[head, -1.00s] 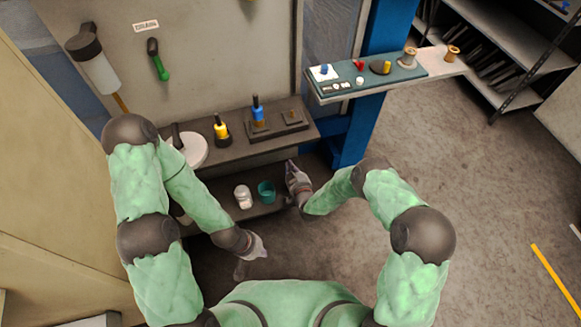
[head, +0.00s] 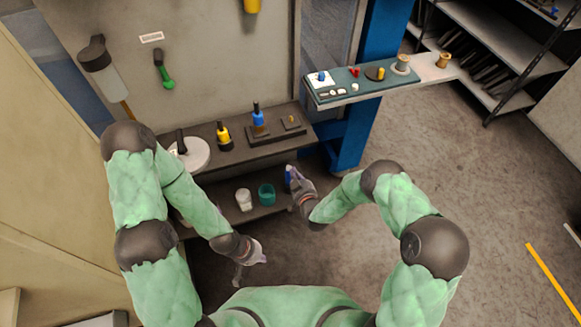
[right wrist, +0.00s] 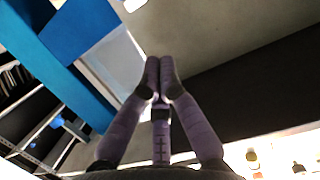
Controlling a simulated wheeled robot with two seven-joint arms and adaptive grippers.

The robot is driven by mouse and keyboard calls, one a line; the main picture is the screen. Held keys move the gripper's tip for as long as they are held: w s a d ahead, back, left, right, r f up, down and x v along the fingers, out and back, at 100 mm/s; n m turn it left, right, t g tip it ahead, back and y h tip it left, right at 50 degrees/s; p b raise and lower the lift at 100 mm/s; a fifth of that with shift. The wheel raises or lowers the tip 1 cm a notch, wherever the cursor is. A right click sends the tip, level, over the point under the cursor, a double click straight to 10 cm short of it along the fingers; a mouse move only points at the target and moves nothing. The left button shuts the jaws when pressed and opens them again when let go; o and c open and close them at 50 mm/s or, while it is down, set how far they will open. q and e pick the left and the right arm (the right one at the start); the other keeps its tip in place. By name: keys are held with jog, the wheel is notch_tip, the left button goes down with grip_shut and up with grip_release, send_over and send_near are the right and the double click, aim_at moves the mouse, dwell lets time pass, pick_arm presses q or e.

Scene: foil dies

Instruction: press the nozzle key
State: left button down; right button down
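I cannot tell which thing is the nozzle key. A small blue item (head: 288,177), perhaps a bottle, stands at the right end of the lower shelf (head: 222,217), partly hidden by my right gripper. My right gripper (head: 295,174) is just right of it in the head view; whether they touch I cannot tell. In the right wrist view its fingertips (right wrist: 160,68) meet with nothing seen between them. My left gripper (head: 252,271) hangs low in front of the shelves, its fingers spread and empty.
A white cup (head: 244,199) and a teal cup (head: 267,194) stand on the lower shelf. The upper shelf (head: 228,153) holds a yellow-handled tool (head: 224,136), a blue-handled tool (head: 258,115) and a white disc (head: 190,154). A side ledge (head: 440,65) holds small parts. Floor at right is clear.

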jog(key=shift+p+v, duration=0.5)
jog(key=shift+v, duration=1.85)
jog(key=shift+a, duration=0.1)
dwell(0.5)
